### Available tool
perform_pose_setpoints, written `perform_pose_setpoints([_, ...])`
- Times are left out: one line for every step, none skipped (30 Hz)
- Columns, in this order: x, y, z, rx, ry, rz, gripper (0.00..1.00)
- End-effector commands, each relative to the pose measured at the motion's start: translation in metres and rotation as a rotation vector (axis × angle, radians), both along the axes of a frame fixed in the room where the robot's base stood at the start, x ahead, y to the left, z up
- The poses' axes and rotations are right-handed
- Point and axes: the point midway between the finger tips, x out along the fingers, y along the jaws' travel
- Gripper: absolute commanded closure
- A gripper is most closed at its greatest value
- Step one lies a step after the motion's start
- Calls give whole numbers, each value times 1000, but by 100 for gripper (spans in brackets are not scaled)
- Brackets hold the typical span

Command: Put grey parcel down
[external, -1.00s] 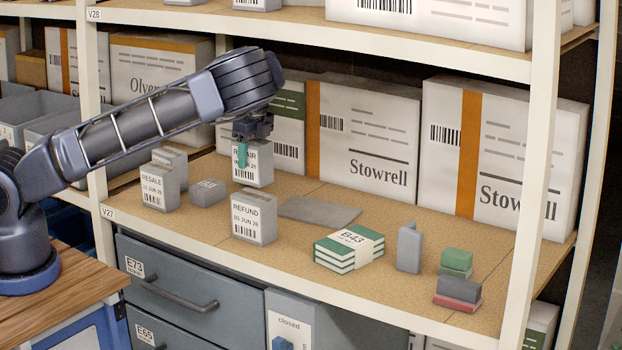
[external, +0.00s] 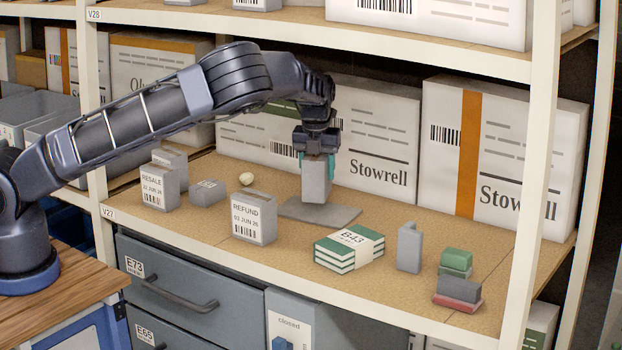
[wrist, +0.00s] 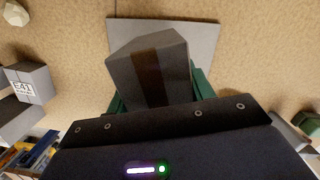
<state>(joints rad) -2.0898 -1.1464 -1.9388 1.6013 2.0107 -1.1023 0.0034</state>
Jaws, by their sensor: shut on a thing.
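My gripper (external: 317,163) has its teal fingers shut on the grey parcel (external: 317,184), holding it upright. The parcel is over the flat grey mat (external: 290,211) on the shelf. I cannot tell whether its bottom touches the mat. No label shows on its visible side in the external view. In the wrist view the parcel (wrist: 128,75), with a brown tape strip, sits between the fingers. The mat (wrist: 205,42) extends beyond it there.
Grey REFUND (external: 254,219) and RESALE (external: 158,187) parcels stand left. A small pale round thing (external: 246,179) lies behind them. A green-white stack (external: 349,247) and a grey angled piece (external: 409,248) are right of the mat. Large Stowrell boxes (external: 390,135) line the back.

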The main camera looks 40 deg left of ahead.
Motion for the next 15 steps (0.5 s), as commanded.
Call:
perform_pose_setpoints([0, 0, -6, 0, 0, 1, 80])
perform_pose_setpoints([0, 1, -10, 0, 0, 2, 80])
perform_pose_setpoints([0, 0, -15, 0, 0, 2, 80])
perform_pose_setpoints([0, 0, -19, -1, 1, 2, 80])
perform_pose_setpoints([0, 0, -23, -1, 1, 2, 80])
perform_pose_setpoints([0, 1, -28, 0, 0, 3, 80])
perform_pose_setpoints([0, 1, -31, 0, 0, 3, 80])
perform_pose_setpoints([0, 1, -33, -1, 1, 3, 80])
perform_pose_setpoints([0, 1, -36, 0, 0, 3, 80])
perform_pose_setpoints([0, 1, -37, 0, 0, 3, 80])
perform_pose_setpoints([0, 1, -37, 0, -1, 3, 80])
perform_pose_setpoints([0, 1, -38, 0, -1, 3, 80])
perform_pose_setpoints([0, 1, -38, 0, -1, 4, 80])
perform_pose_setpoints([0, 1, -37, 0, -1, 4, 80])
perform_pose_setpoints([0, 1, -38, 0, -1, 4, 80])
